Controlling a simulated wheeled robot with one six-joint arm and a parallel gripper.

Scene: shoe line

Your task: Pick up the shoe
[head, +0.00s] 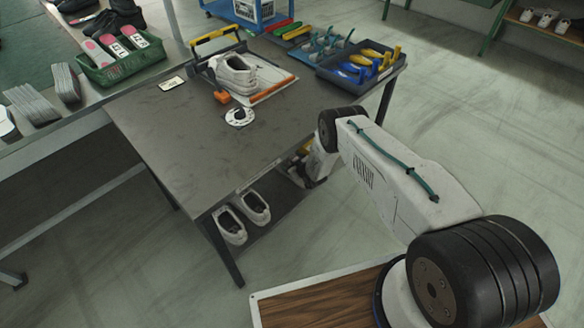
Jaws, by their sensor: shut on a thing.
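A white shoe (235,74) stands on a pale board at the back of the dark table. Two more pale shoes, one at the left (231,226) and one beside it (256,208), lie on the lower shelf under the table's front edge. My arm reaches down beside the table's right edge. My gripper (300,174) is low at that edge, right of the two shelf shoes and apart from them. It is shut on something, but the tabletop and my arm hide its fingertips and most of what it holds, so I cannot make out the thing.
The dark tabletop (165,130) has a white round item (239,116) and an orange block (221,97). A dark tray (361,70) with blue and yellow tools stands at its back right. A green crate (118,62) stands at the left. Floor to the right is clear.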

